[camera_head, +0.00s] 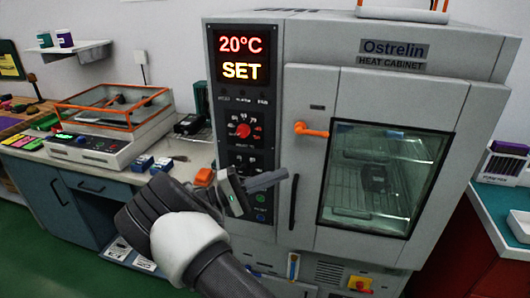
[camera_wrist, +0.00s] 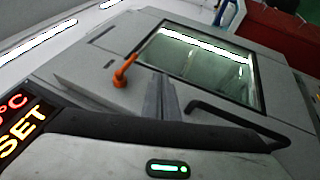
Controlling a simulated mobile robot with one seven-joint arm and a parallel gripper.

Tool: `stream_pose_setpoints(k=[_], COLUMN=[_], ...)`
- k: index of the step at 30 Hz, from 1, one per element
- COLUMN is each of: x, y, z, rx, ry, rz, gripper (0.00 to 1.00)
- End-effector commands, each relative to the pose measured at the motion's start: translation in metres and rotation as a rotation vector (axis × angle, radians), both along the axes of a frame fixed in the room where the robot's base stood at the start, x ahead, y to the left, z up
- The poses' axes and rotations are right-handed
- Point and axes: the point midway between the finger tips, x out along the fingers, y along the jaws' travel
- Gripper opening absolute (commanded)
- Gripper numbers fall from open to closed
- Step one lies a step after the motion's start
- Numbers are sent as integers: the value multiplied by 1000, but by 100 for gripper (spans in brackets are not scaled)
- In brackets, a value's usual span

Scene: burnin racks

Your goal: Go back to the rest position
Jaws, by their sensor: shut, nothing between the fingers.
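My gripper (camera_head: 284,175) is in front of the lower control panel of the heat cabinet (camera_head: 440,75), with its fingers pointing right toward the dark door handle (camera_head: 293,202). The fingers are shut with nothing between them. In the wrist view, my shut fingers (camera_wrist: 166,98) show in front of the cabinet door, between the orange latch (camera_wrist: 124,72) and the black handle (camera_wrist: 240,122). I cannot tell how far the fingers are from the door. The door is closed. The display (camera_head: 240,57) reads 20°C SET. A dark object (camera_head: 376,178) sits on the wire rack behind the glass.
A workbench (camera_head: 95,162) on the left carries a device with an orange-framed lid (camera_head: 110,105) and small blue boxes (camera_head: 160,165). A wall shelf (camera_head: 75,52) holds two cups. Green floor shows at lower left.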

Motion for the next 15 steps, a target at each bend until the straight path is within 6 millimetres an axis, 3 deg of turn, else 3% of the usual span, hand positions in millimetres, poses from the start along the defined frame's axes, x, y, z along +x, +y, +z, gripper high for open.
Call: stream_pose_setpoints(k=[5,9,15], x=[-24,-63,-124], y=[-57,-98,-119], z=[18,25,35], rx=[266,576,1007], ry=[58,107,115], rz=[-150,-259,-306], gripper=[0,0,0])
